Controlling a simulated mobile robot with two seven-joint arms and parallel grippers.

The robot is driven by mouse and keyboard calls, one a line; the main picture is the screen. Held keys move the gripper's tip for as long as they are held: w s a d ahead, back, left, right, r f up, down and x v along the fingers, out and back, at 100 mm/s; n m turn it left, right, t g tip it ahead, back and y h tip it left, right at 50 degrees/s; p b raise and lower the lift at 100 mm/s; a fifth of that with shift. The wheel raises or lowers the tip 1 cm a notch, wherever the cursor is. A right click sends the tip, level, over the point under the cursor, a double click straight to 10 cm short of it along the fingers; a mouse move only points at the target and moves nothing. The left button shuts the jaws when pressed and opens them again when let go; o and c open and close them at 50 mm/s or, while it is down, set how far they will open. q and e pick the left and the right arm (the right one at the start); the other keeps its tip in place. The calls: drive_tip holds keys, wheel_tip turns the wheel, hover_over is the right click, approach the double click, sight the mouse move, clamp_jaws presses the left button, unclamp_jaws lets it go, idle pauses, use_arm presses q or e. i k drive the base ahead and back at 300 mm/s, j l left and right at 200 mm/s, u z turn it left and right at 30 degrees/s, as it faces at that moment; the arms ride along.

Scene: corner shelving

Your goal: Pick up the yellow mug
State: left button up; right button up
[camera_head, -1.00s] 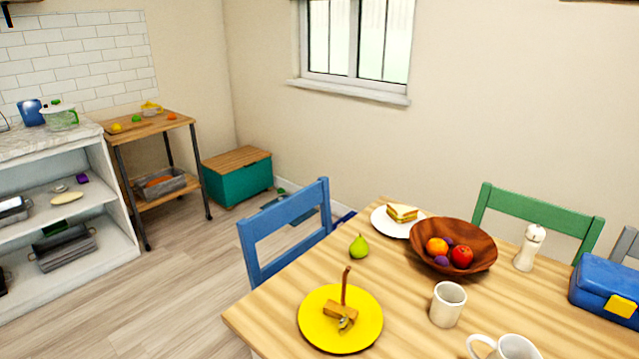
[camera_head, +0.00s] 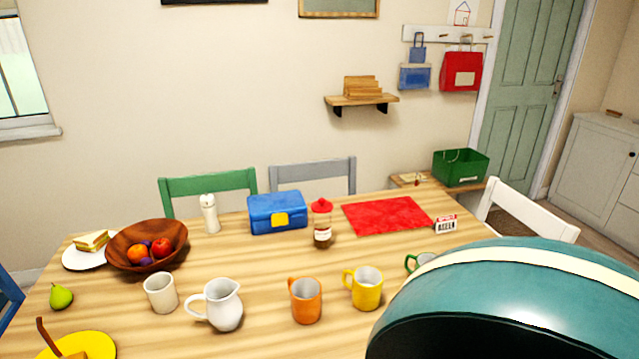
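The yellow mug (camera_head: 367,289) stands upright on the wooden table (camera_head: 255,275), right of the middle of the view. Its handle points to the left. An orange mug (camera_head: 306,302) stands close to its left. A mug with a green handle (camera_head: 424,260) stands to its right, partly hidden. A large teal rounded shape with a cream stripe fills the lower right corner and hides that part of the table. Neither gripper can be seen.
Left of the mugs are a white pitcher (camera_head: 222,306), a white cup (camera_head: 160,293) and a wooden fruit bowl (camera_head: 128,262). Behind them are a blue lunchbox (camera_head: 266,216), a red-capped bottle (camera_head: 322,232) and a red mat (camera_head: 375,215). Chairs stand around the table.

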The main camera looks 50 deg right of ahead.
sight(365, 298)
drive_tip(key=z, duration=1.95)
